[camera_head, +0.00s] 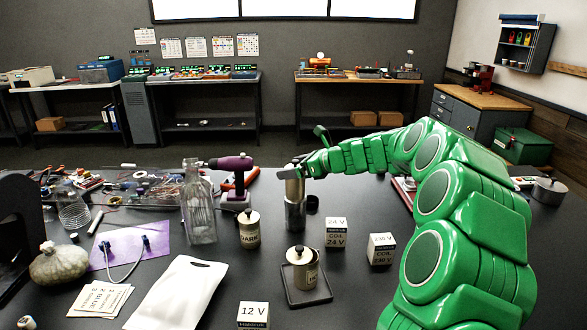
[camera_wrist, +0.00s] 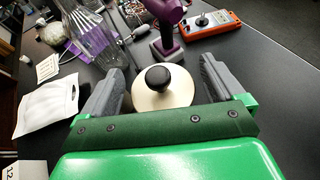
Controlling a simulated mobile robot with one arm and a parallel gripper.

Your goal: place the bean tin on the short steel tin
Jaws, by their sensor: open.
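A tin with a cream lid and a round black knob, which I take for the bean tin (camera_wrist: 160,100), is between the two fingers of my gripper (camera_wrist: 161,68) in the wrist view. The fingers are apart, with a gap on each side of the lid. In the head view my gripper (camera_head: 299,171) is at the top of this tin (camera_head: 294,188), hiding its lid. The tin appears to stand upright on a darker steel tin (camera_head: 295,216), which I take for the short steel tin. The seam between them is small and hard to judge.
A tin marked DARK (camera_head: 249,232) and a glass bottle (camera_head: 199,210) stand to the left. Another lidded tin (camera_head: 302,272) sits on a black tray (camera_head: 318,295) in front. Marked boxes (camera_head: 336,232) (camera_head: 381,249) stand right. A purple drill (camera_head: 234,166) is behind.

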